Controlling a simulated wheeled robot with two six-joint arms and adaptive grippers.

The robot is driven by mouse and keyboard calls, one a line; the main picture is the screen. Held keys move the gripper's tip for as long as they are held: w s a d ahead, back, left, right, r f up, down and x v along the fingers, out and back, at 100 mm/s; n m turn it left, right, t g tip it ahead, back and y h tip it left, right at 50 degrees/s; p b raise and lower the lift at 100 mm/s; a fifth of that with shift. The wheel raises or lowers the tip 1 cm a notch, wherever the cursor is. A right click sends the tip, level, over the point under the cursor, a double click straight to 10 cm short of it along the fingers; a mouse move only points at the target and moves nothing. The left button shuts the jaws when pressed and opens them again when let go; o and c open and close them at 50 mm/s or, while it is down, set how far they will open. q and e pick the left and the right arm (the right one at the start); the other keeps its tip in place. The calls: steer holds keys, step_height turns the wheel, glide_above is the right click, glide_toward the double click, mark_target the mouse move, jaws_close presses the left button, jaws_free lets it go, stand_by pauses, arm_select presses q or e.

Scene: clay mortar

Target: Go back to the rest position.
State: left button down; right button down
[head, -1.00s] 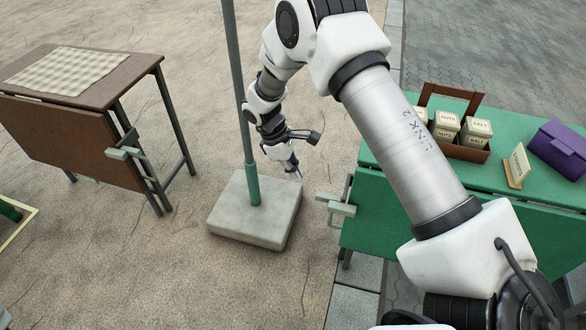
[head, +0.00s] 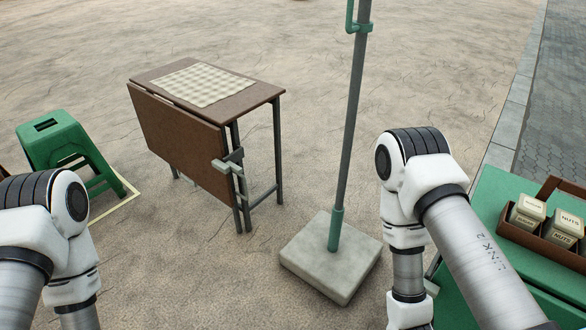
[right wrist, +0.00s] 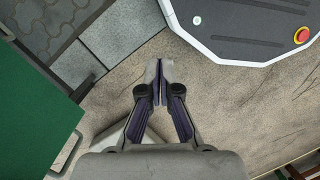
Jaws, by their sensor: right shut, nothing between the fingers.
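My right gripper (right wrist: 159,85) shows in the right wrist view, pointing down over the paving, with its fingertips together and nothing between them. In the head view my right arm comes in from the lower right, folded at the elbow in front of the green table, and its gripper is below the frame. My left arm shows at the lower left of the head view. Its gripper is out of the frame.
A pole stands in a concrete base (head: 318,272) beside my right arm. A brown folding table (head: 180,140) with a checked cloth (head: 198,82) stands beyond. A green stool (head: 62,145) is at left. The green table (head: 500,205) at right bears a wooden caddy (head: 512,228) of tins.

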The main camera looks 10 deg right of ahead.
steer(key=w+r+m+t+p, duration=0.1)
steer(key=w+r+t+p, duration=0.1)
steer(key=r+p, duration=1.4)
steer(key=shift+w+d+r+m+t+p, duration=0.25)
steer(key=shift+w+r+m+t+p, duration=0.2)
steer(key=shift+w, duration=0.45)
